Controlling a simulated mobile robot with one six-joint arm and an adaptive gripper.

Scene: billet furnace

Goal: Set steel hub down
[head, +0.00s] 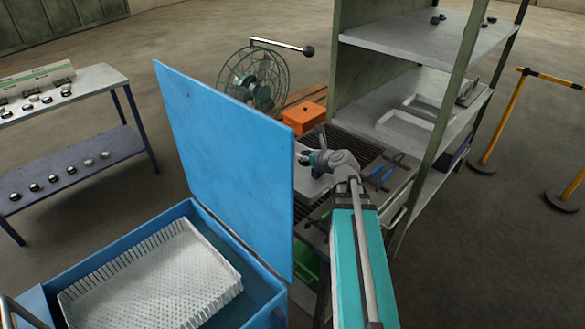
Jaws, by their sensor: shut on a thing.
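My gripper (307,159) is at the end of my teal and grey arm, over a bench with a dark slatted top (350,149). It is shut on the steel hub, which is too small and too covered by the gripper to make out clearly. A pale grey plate or block (312,184) lies on the bench just below the gripper. I cannot tell whether the hub touches it. The raised blue lid hides the bench's left part.
A blue bin with its lid (228,150) upright holds a white perforated basket (150,280). A green-framed shelf (420,75) rises at right. A table (95,95) with small metal parts is at left.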

